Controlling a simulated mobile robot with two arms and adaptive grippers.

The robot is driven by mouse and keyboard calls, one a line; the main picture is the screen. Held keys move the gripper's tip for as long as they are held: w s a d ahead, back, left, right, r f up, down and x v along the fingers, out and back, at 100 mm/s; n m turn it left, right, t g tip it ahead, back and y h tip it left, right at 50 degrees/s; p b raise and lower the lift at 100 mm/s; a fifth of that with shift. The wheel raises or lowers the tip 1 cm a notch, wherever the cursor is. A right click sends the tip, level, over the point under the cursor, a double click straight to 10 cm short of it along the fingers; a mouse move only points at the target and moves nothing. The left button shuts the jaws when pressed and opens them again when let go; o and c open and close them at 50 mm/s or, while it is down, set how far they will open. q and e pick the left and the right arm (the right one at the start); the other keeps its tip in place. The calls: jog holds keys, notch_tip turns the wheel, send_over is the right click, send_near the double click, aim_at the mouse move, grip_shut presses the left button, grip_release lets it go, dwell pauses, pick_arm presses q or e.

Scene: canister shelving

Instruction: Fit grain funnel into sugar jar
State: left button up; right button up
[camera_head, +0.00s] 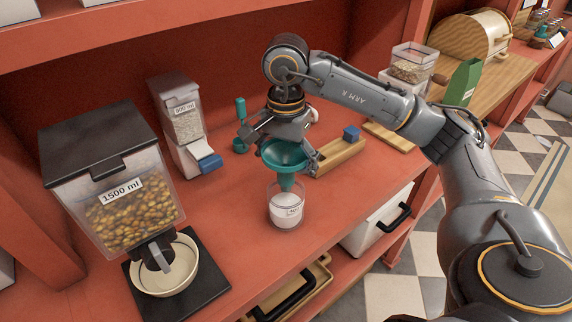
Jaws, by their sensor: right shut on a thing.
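The grain funnel (283,153) is teal, with a wide cone and a narrow spout pointing down. My right gripper (286,146) is shut on the funnel near its rim. The sugar jar (286,207) is a small clear jar with white contents and a label, standing upright on the red shelf. The funnel is above the jar, and its spout reaches down to the jar's mouth. I cannot tell how far the spout is inside. My left gripper is not in view.
A large 1500 ml dispenser (106,165) stands at left over a cream bowl (190,279) on a black base. A smaller dispenser (185,125), a teal scoop (240,122) and a wooden tray (340,158) with a blue block are close behind. The shelf's front edge is near the jar.

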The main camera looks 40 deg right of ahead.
aim_at(286, 151)
jog(key=shift+s+f, duration=0.1)
jog(key=shift+f, duration=0.15)
jog(key=o, duration=1.2)
jog(key=shift+r, duration=0.1)
jog(key=shift+r, duration=0.1)
jog(key=shift+r+p, duration=2.25)
jog(key=shift+r, duration=1.25)
jog(key=shift+f, duration=0.1)
